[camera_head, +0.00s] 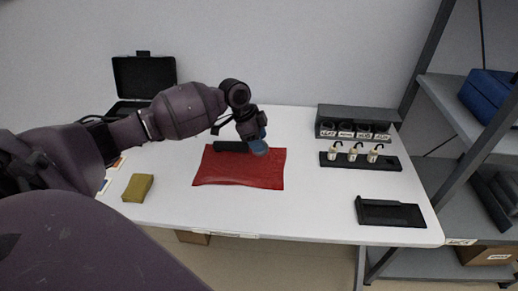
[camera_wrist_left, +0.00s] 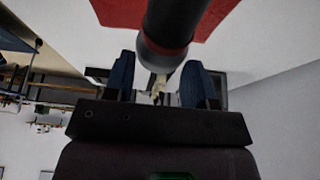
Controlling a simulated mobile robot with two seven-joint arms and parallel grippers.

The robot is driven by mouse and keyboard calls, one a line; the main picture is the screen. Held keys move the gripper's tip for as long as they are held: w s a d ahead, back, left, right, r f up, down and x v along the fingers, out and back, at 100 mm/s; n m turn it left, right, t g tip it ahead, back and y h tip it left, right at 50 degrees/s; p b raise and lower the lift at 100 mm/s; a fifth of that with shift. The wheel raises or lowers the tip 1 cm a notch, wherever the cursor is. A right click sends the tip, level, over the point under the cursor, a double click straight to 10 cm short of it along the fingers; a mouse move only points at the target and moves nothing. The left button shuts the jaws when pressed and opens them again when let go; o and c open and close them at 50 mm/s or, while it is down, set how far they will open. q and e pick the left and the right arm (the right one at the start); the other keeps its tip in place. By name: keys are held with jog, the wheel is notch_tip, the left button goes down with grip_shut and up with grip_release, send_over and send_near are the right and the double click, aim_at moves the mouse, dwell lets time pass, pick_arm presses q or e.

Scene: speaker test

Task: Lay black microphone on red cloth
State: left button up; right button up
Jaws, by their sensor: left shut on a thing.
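The black microphone (camera_head: 230,147) lies roughly level over the back part of the red cloth (camera_head: 238,175). In the left wrist view the microphone (camera_wrist_left: 170,38) is a dark cylinder with a thin red ring, between the blue fingers. My left gripper (camera_head: 259,143) is shut on one end of it; the fingers also show in the wrist view (camera_wrist_left: 158,78). The red cloth (camera_wrist_left: 118,12) shows behind the microphone there. I cannot tell whether the microphone touches the cloth. The fingers and wrist hide part of it. My right gripper is not in view.
An open black case (camera_head: 145,78) stands at the back left. An olive block (camera_head: 138,188) lies at the front left. A grey holder (camera_head: 358,115), a black tray with small bottles (camera_head: 340,163) and a black stand (camera_head: 390,213) are right. White table right of the cloth is clear.

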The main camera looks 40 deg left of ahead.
pick_arm(q)
notch_tip(320, 180, down, 4)
jog(key=shift+r, duration=0.25)
jog(key=shift+f+b, duration=0.3)
jog(key=shift+r, duration=0.15)
jog(key=shift+f, duration=0.65)
jog(key=o, duration=1)
jog(key=shift+r, duration=0.1)
